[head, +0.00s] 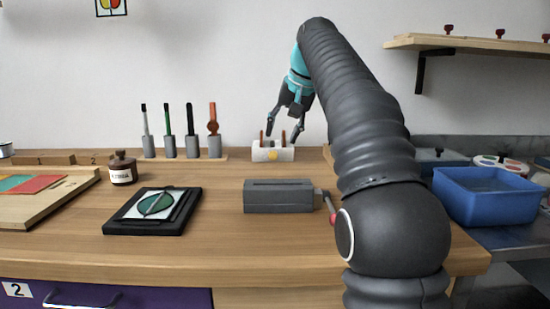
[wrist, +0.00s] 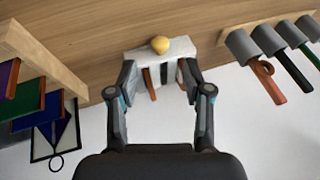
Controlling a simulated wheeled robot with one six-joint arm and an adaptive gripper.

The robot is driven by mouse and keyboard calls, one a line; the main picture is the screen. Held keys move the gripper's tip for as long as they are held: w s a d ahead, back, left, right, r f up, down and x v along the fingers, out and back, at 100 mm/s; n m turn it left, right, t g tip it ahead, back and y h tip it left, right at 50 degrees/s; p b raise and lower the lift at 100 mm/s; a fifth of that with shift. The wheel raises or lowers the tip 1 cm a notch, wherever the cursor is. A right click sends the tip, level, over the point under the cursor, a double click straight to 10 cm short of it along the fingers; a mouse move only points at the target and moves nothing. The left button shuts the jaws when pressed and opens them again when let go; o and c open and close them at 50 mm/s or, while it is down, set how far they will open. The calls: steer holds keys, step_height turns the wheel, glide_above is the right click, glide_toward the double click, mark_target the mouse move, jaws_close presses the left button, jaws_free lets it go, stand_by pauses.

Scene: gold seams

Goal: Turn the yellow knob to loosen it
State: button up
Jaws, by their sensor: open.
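The yellow knob (head: 272,155) is on the front face of a white block (head: 259,154) at the back of the bench. In the wrist view the round knob (wrist: 160,45) sits at the middle of the white block's (wrist: 181,46) edge. Brown upright pieces and a dark one rise from the block. My gripper (head: 284,137) is open above and around the block in the head view. In the wrist view its two fingers (wrist: 158,70) are spread to either side of the block's upright pieces, apart from the knob. Nothing is held.
Several tools in grey holders (head: 191,147) stand left of the block. A grey box with a side crank (head: 278,196), a brown jar (head: 122,168) and a black tray (head: 145,228) are nearer. A blue bin (head: 487,197) is at right. A wooden rack (wrist: 45,60) borders the wrist view's left.

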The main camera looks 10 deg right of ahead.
mark_target(274, 153)
steer(key=b+x, duration=0.1)
steer(key=x, duration=0.5)
steer(key=shift+w+a+f+b, duration=0.1)
steer(key=shift+f+b, duration=0.2)
steer(key=shift+b, duration=0.1)
jaws_close()
